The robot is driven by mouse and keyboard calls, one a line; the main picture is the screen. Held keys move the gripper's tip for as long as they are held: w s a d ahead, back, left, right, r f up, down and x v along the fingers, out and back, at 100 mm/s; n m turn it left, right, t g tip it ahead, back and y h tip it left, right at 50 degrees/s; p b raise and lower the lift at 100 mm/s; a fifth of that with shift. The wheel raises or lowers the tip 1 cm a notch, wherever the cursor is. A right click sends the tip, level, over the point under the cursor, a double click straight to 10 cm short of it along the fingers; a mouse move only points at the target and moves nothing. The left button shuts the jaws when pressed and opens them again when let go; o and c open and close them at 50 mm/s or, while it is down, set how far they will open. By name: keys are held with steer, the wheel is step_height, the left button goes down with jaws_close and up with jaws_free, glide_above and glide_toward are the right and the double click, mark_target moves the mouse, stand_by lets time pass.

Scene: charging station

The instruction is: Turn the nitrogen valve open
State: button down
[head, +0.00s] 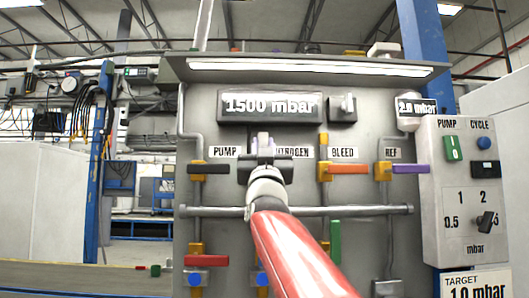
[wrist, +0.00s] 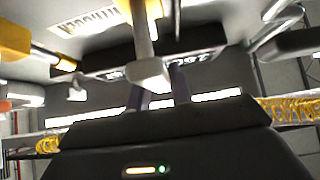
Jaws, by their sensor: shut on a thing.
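The nitrogen valve sits under the part-covered NITROGEN label (head: 293,152) on the panel. In the head view my gripper (head: 264,147) and arm hide most of it. In the wrist view its light grey handle (wrist: 142,38) runs down from a yellow valve body (wrist: 153,9). My gripper (wrist: 158,92) is shut on the handle's end, with a finger to either side. The exact contact is hard to make out. The pressure display (head: 268,106) above reads 1500 mbar.
The black pump handle (head: 208,169) is close on the left, and the orange bleed handle (head: 347,169) on the right. A horizontal grey pipe (head: 340,211) crosses below my gripper. A lit hood (head: 310,67) overhangs the panel. A control box (head: 465,200) stands at the right.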

steer(key=c, duration=1.2)
jaws_free()
steer(key=shift+c, duration=0.2)
steer(key=b+v, duration=0.4)
steer(key=v, duration=0.3)
steer(key=shift+s+f, duration=0.25)
steer(key=shift+s, duration=0.1)
